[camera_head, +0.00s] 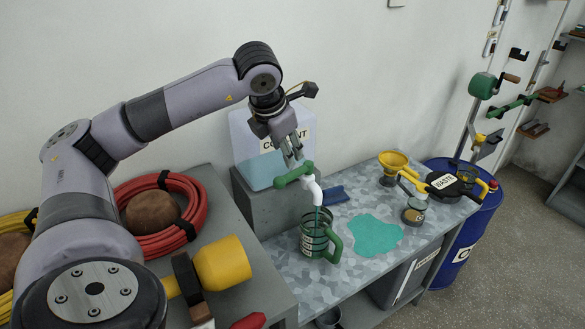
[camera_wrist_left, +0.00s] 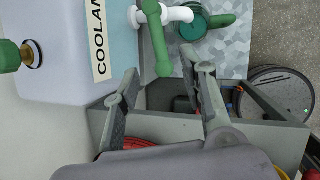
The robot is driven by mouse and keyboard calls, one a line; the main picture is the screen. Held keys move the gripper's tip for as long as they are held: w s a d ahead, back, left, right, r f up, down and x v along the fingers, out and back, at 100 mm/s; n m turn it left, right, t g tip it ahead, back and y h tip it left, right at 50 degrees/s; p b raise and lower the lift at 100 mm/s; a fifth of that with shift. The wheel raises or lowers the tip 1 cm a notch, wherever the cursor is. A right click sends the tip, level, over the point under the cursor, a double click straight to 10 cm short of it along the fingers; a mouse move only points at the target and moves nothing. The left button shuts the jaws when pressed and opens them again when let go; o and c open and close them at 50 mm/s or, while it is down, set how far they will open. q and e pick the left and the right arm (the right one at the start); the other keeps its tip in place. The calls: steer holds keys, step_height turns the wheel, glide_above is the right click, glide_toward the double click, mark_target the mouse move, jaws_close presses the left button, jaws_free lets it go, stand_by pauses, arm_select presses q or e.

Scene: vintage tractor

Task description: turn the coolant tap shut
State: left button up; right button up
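The coolant tap has a green lever handle (camera_head: 295,175) on a white pipe and spout (camera_head: 313,188), below the translucent coolant tank (camera_head: 250,140). A thin teal stream seems to run from the spout into a green measuring jug (camera_head: 315,238) beneath it. My left gripper (camera_head: 291,152) is just above the handle, pointing down at it. In the left wrist view, its fingers (camera_wrist_left: 162,72) are spread and empty, with the handle (camera_wrist_left: 152,42) just beyond the gap between them. Contact is not clear. My right gripper is not in view.
A teal puddle (camera_head: 375,236) lies on the metal bench beside the jug. A yellow funnel (camera_head: 391,165), a small jar (camera_head: 414,211) and a blue waste drum (camera_head: 470,225) are to the right. A red hose coil (camera_head: 160,240) and a yellow-headed tool (camera_head: 222,262) are on the left.

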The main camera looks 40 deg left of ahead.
mark_target(293, 172)
arm_select(q)
steer(key=p+x, duration=0.2)
steer(key=x, duration=0.8)
steer(key=shift+w+a+r, duration=0.1)
steer(key=shift+w+r, duration=0.05)
steer(key=shift+w+a+f, duration=0.1)
steer(key=shift+w+f, duration=0.1)
steer(key=shift+f, duration=0.3)
steer(key=c, duration=0.9)
jaws_close()
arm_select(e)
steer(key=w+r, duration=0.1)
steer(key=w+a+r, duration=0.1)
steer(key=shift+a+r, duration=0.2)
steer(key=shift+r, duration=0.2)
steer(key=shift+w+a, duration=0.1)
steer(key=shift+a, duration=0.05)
